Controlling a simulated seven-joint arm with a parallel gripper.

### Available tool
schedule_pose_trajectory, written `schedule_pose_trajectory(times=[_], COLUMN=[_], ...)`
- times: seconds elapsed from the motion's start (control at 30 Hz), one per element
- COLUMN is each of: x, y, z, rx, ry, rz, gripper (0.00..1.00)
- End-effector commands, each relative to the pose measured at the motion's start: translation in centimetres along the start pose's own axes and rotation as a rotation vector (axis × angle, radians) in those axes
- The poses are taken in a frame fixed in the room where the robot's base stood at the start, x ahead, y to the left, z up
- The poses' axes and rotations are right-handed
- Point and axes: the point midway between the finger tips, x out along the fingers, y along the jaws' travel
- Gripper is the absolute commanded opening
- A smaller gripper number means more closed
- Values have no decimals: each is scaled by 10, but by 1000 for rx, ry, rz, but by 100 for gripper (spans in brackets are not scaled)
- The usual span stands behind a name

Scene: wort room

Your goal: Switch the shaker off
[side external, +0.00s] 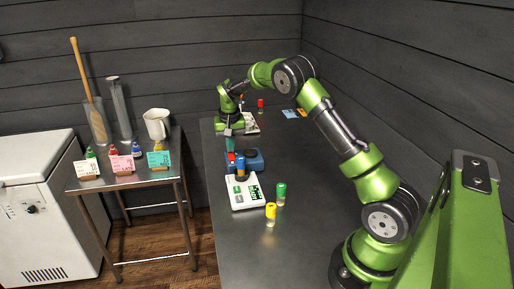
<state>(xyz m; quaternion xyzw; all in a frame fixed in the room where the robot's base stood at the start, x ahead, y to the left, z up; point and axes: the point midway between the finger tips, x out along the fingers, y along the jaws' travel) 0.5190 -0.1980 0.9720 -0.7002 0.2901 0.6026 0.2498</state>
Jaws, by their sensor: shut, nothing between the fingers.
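A low blue device (256,161), which looks like the shaker, sits on the dark steel bench (300,235) near its left edge. A small red part (231,157) shows at its left side; whether it is a switch or a cap I cannot tell. A blue-capped vial (241,170) stands in front of or on the device.
A white instrument with a display (244,191) sits nearer the camera. Green-capped (281,194) and yellow-capped (270,214) vials stand beside it. A white device (252,123) is partly hidden behind my gripper. A red-capped vial (261,105) stands farther back. A side table (125,182) holds a jug (157,124).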

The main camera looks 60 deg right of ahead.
Motion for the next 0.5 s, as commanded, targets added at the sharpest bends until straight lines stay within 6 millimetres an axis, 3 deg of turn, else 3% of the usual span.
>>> schedule_pose_trajectory(times=[0.5], x=[6], y=[0], z=[1], rx=[0], ry=[-1], rz=[0], gripper=[0])
